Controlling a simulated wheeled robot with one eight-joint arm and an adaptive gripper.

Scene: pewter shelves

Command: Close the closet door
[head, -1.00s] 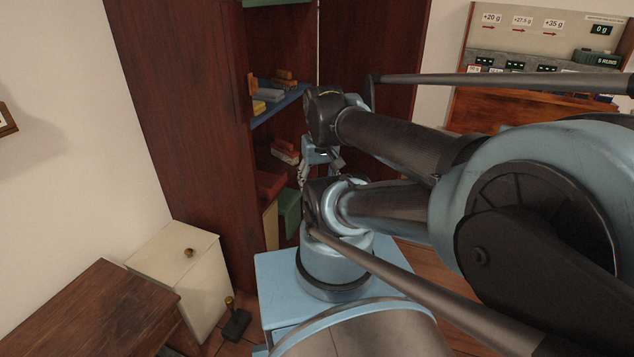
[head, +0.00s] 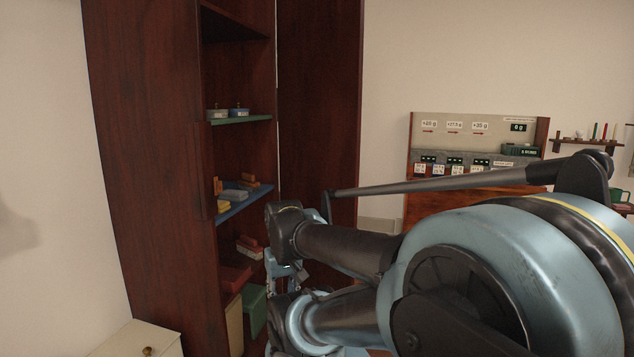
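The closet (head: 150,150) is a tall dark red-brown wooden cabinet left of the middle in the head view. Its front is open, and the shelves inside show. A tall panel of the same wood, which looks like the closet door (head: 318,110), stands open on the right side of the opening. My arm reaches in from the right, in front of the lower part of the door. What shows of my gripper (head: 284,270) is a small light-blue part beyond the arm links, near the lower shelves. Its fingers are mostly hidden, and I cannot tell whether it touches the door.
Small boxes and blocks sit on the green shelf (head: 240,120) and the blue shelf (head: 240,204). A white cabinet (head: 140,342) stands at the lower left. A panel with displays (head: 475,135) is against the back wall, with a small wall rack (head: 590,145) to its right.

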